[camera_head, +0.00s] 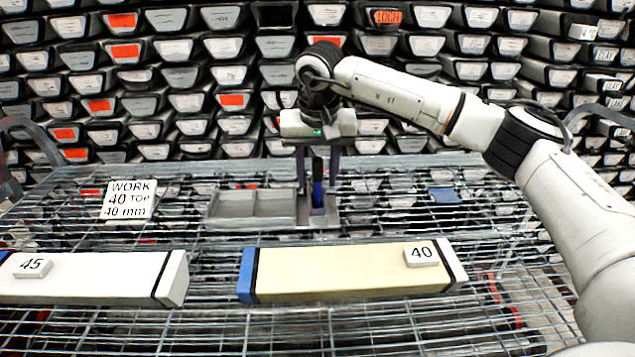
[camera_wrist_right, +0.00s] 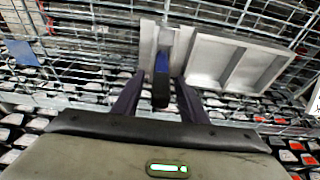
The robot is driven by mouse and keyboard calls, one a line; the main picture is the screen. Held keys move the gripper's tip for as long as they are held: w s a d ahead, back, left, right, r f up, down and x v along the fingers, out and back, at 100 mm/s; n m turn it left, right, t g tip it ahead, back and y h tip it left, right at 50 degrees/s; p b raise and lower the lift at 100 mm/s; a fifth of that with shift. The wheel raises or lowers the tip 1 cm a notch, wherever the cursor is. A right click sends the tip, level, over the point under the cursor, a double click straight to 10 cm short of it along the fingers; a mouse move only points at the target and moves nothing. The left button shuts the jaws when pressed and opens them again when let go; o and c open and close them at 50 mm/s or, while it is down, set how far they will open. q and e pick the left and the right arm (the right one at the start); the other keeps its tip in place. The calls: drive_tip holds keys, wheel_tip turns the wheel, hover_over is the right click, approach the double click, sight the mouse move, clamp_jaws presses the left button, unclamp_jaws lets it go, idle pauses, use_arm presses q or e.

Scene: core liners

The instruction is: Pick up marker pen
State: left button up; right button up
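The marker pen (camera_head: 318,182) is blue and stands upright in a grey holder (camera_head: 333,214) at the right end of a metal tray. In the right wrist view the pen (camera_wrist_right: 161,82) shows a dark near end and a blue body. My right gripper (camera_head: 317,185) points down over the pen. Its two dark fingers are on either side of the pen, with gaps visible in the right wrist view (camera_wrist_right: 160,80). It is open and holds nothing. My left gripper is not in view.
The grey tray (camera_head: 251,221) has open compartments. Two long core liners lie in front, labelled 45 (camera_head: 90,283) and 40 (camera_head: 335,283). A WORK 40 sign (camera_head: 129,199) stands at left. A blue piece (camera_head: 444,195) lies right on the wire shelf. Stacked liners fill the back.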

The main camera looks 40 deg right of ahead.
clamp_jaws()
